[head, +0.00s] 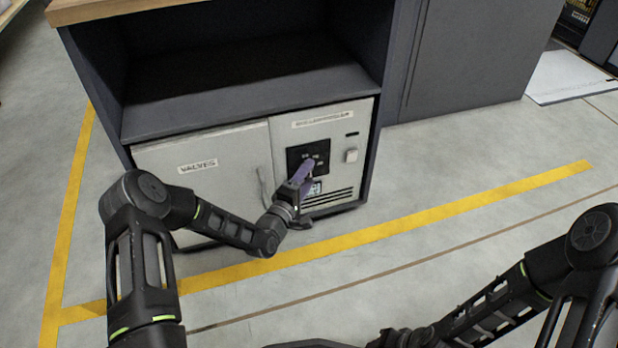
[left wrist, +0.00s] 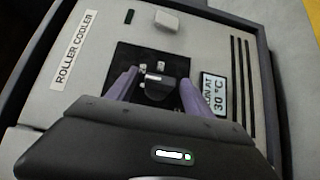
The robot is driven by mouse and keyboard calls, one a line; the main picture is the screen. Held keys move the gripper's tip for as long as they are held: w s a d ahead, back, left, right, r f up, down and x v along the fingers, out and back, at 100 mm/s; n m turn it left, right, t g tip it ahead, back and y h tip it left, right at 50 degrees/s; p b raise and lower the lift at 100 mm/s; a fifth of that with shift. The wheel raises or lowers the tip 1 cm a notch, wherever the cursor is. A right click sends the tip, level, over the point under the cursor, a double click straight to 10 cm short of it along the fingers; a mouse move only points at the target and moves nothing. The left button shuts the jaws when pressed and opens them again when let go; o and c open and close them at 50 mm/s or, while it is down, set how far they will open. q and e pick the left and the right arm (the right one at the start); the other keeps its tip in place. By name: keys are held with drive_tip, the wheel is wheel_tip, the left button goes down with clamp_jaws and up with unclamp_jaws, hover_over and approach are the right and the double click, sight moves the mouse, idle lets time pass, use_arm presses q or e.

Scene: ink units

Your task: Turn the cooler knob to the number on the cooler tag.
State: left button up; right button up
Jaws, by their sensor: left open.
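The roller cooler unit (head: 345,135) is a light grey panel in the cabinet's right half. Its black dial plate (head: 322,150) carries small white number marks. In the left wrist view the dark knob (left wrist: 167,91) sits between the two purple fingers of my left gripper (left wrist: 158,92). The fingers are spread, one on each side of the knob; contact cannot be told. In the head view my left gripper (head: 302,174) covers the knob. The cooler tag (left wrist: 213,95) shows 30 °C, its first line partly hidden.
A door labelled VALVES (head: 198,165) with a handle is left of the cooler. A pale switch (head: 351,156) and vent slots (head: 328,198) are on the cooler front. An open dark shelf (head: 245,90) lies above. Yellow floor tape (head: 400,223) crosses clear floor.

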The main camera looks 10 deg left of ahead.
use_arm(q)
drive_tip(key=shift+w+d, duration=0.15)
drive_tip(key=shift+w, duration=0.45)
clamp_jaws()
